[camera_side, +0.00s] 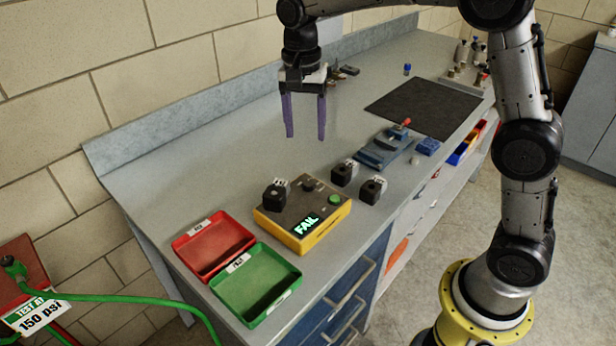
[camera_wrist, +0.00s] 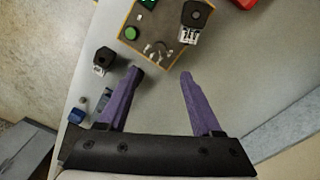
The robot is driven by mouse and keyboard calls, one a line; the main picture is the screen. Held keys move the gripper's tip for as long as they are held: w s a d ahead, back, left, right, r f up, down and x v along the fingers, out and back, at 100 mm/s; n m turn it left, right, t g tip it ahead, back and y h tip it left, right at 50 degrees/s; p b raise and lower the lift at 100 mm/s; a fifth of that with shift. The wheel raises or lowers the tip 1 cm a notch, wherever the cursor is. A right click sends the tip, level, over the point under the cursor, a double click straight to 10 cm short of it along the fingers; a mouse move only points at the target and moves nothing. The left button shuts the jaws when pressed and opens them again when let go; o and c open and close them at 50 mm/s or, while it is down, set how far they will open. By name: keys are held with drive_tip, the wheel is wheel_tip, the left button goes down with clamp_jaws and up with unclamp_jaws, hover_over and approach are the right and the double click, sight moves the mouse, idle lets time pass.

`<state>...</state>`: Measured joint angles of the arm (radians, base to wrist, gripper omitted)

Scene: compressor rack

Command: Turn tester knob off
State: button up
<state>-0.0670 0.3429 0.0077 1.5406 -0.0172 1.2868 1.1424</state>
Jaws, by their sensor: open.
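The tester is a yellow box (camera_side: 325,221) with a dark top and a lit green "FAIL" display (camera_side: 307,224). It also shows at the top of the wrist view (camera_wrist: 170,62). A small dark knob (camera_side: 309,183) appears on its back part, with its setting too small to read. A round green button (camera_side: 334,199) is on its right side. A black block with a white label (camera_side: 274,194) sits at its left rear corner. My gripper (camera_side: 305,137), with purple fingers, is open and empty above the bench behind the tester, touching nothing; it also shows in the wrist view (camera_wrist: 160,73).
A red tray (camera_side: 213,262) and a green tray (camera_side: 270,304) stand left of the tester. Two black blocks (camera_side: 372,190) stand to its right. Beyond are a blue fixture (camera_side: 383,150) and a dark mat (camera_side: 450,110). The bench behind the tester is clear.

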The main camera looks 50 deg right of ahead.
sight(308, 183)
drive_tip(key=f, duration=1.3)
drive_tip(key=shift+s+d+f, duration=0.15)
drive_tip(key=shift+s+f, duration=0.05)
drive_tip(key=shift+s, duration=0.05)
clamp_jaws()
